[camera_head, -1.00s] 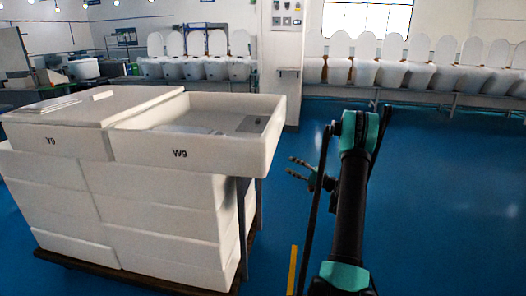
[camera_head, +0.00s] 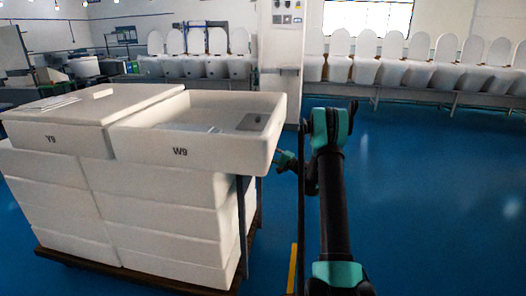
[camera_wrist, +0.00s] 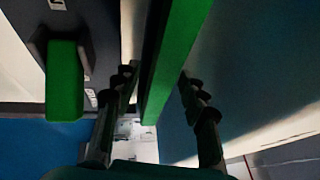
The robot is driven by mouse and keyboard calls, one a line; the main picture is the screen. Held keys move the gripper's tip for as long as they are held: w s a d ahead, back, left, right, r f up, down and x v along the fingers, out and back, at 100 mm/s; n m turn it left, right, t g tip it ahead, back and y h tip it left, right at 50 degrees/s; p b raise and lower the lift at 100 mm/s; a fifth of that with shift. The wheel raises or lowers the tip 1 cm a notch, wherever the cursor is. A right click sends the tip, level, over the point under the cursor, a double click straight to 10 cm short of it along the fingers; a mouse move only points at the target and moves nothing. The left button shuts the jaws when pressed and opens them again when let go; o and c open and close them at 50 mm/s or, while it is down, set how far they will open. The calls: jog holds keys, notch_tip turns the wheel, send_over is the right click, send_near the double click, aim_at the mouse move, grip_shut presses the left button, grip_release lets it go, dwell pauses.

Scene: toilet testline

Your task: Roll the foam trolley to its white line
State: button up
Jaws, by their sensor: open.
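The foam trolley (camera_head: 140,262) has a dark base and carries stacked white foam boxes (camera_head: 160,210), with trays marked Y9 and W9 on top. A dark upright post (camera_head: 243,225) stands at its right side. My gripper (camera_head: 284,160) is just right of the W9 tray, partly hidden by the tray's edge and my arm. In the wrist view my gripper (camera_wrist: 157,78) is open, with a finger on each side of a green bar (camera_wrist: 178,45). I cannot tell whether either finger touches the bar. I cannot make out the white line for sure.
A yellow floor strip (camera_head: 292,268) lies right of the trolley. A row of white toilets (camera_head: 400,72) stands along the back, with a white pillar (camera_head: 281,60) left of them. The blue floor (camera_head: 430,200) at right is clear. A green block (camera_wrist: 65,80) shows in the wrist view.

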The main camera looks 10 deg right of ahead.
jog(key=shift+w+a+r, duration=0.1)
jog(key=shift+w+a, duration=0.25)
jog(key=shift+a, duration=0.15)
grip_shut()
